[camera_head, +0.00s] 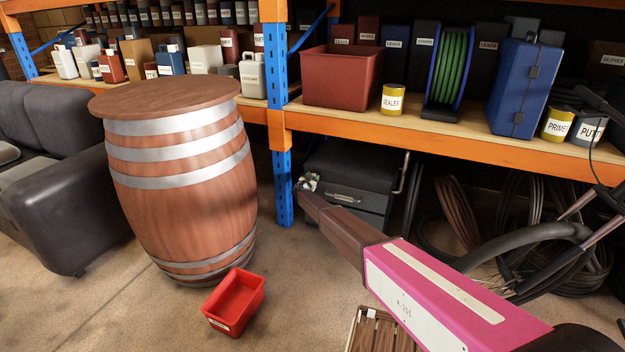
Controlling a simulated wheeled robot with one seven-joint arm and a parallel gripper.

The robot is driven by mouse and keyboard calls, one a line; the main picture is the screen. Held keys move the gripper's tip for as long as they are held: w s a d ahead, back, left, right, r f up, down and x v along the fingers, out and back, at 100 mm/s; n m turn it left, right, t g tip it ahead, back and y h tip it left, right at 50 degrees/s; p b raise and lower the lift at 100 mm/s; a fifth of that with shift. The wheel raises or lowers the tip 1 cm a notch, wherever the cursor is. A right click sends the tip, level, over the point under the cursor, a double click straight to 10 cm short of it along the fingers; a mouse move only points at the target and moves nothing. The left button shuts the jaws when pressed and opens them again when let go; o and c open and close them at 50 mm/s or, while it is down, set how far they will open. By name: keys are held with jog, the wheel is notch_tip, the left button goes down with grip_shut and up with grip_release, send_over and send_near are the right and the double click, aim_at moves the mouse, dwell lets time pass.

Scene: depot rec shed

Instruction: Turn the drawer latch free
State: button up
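My arm reaches in from the lower right, and my gripper (308,182) is at the left part of the unit's front, left of the handle. The gripper is small and seen from behind, so I cannot tell if its fingers are open or shut, or if they touch anything.
A blue upright (282,185) stands close left of my gripper. The orange shelf beam (420,145) runs above. A wooden barrel (185,200) and a red bin (235,300) stand left. Cable coils (570,260) lie right. A slatted crate (375,330) is below my arm.

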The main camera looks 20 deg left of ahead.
jog(key=shift+c, duration=0.7)
jog(key=shift+n, duration=0.3)
jog(key=n, duration=0.8)
jog(key=shift+n, duration=0.4)
jog(key=n, duration=0.4)
jog(key=shift+n, duration=2.5)
jog(key=o, duration=0.9)
